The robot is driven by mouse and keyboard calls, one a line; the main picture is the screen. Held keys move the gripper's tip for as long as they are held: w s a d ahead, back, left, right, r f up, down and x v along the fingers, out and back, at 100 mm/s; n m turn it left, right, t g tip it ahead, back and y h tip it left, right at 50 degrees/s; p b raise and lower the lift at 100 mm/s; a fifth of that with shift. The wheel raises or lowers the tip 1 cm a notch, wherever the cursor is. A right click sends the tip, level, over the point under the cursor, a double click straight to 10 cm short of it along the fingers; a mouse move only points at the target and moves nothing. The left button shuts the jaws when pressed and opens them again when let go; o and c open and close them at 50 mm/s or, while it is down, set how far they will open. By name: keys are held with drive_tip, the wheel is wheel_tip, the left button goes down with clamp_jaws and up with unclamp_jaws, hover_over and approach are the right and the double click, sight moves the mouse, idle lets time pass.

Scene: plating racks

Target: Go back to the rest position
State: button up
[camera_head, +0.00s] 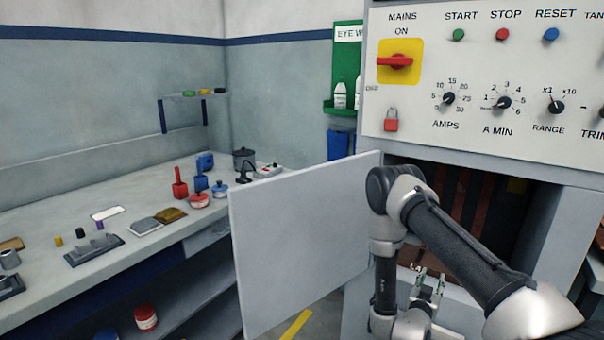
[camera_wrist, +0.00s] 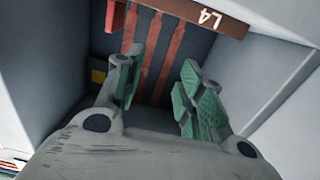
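My gripper (camera_head: 430,283) is in front of the open cabinet under the control panel, at the lower right of the head view. In the wrist view my gripper (camera_wrist: 160,92) has its two green-padded fingers apart, with nothing between them. Beyond the fingers is the dark cabinet interior with reddish vertical bars (camera_wrist: 172,55) and a brown bar labelled L4 (camera_wrist: 190,12) near the top. In the head view my arm covers part of the cabinet opening (camera_head: 512,210).
The grey cabinet door (camera_head: 300,240) stands open left of my arm. The control panel (camera_head: 480,120) with its red switch (camera_head: 396,62) is above. A long workbench (camera_head: 150,250) with tools and pots runs along the left. Yellow floor tape (camera_head: 296,326) shows below the door.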

drive_tip(key=s+a+f+n+g+y, duration=0.1)
drive_tip(key=s+a+f+g+y, duration=0.3)
drive_tip(key=f, duration=0.3)
drive_tip(key=s+a+f+n+g+y, duration=0.1)
drive_tip(key=s+f+g+y, duration=0.2)
drive_tip(key=f+g, duration=0.3)
drive_tip(key=s+a+r+n+g+y, duration=0.1)
drive_tip(key=s+a+r+g+y, duration=0.15)
drive_tip(key=r, duration=0.45)
drive_tip(key=s+a+r+n+g+y, duration=0.1)
drive_tip(key=s+a+r+g, duration=0.1)
drive_tip(key=s+a+r, duration=0.3)
drive_tip(key=s+d+r+n+t, duration=0.1)
drive_tip(key=s+d+r, duration=0.2)
drive_tip(key=r, duration=1)
drive_tip(key=s+d+r+n+t, duration=0.1)
drive_tip(key=s+d+r, duration=0.1)
drive_tip(key=s+r, duration=0.6)
drive_tip(key=s+d+r+t, duration=0.2)
drive_tip(key=s+r, duration=0.4)
drive_tip(key=r, duration=1.2)
drive_tip(key=shift+s+d+r+n, duration=0.25)
drive_tip(key=shift+d+r+n, duration=0.15)
drive_tip(key=shift+d, duration=0.4)
